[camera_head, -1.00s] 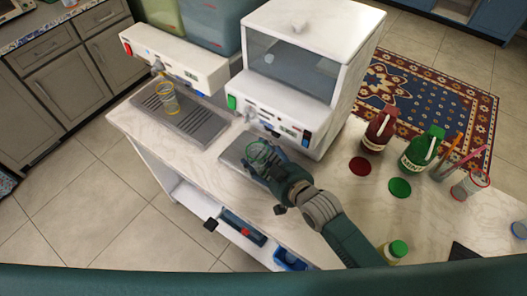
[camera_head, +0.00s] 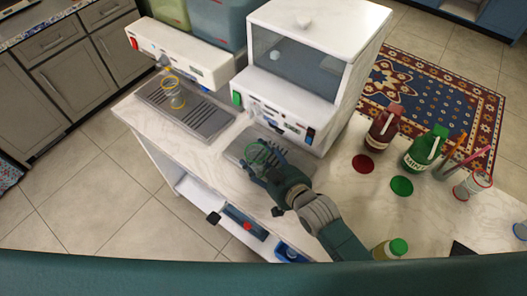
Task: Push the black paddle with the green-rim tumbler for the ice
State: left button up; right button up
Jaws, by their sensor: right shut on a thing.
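The clear tumbler with the green rim (camera_head: 257,152) is in my right gripper (camera_head: 261,166), which is shut on it. The tumbler is over the drip tray (camera_head: 237,152) in front of the white ice machine (camera_head: 285,97). Its lower part is hidden by my fingers. The black paddle is not clearly made out; it may be among the small parts under the machine's front panel, just behind the tumbler. I cannot tell whether the tumbler touches it. My left gripper is not in view.
A yellow-rim glass (camera_head: 176,98) stands on the left drip tray (camera_head: 205,122) under the drink dispenser (camera_head: 190,58). A dark red bottle (camera_head: 383,128), a green mint bottle (camera_head: 421,153) and a red-rim glass (camera_head: 474,184) stand on the right. The counter's front left is bare.

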jog(key=s+a, duration=0.1)
jog(key=s, duration=0.1)
jog(key=s+a+p, duration=0.1)
jog(key=s+a, duration=0.1)
jog(key=s+a+p, duration=0.1)
jog(key=s, duration=0.1)
jog(key=shift+s+a+r, duration=0.1)
jog(key=shift+s+a, duration=0.05)
jog(key=shift+a, duration=0.15)
jog(key=shift+s+a, duration=0.1)
dwell(0.3)
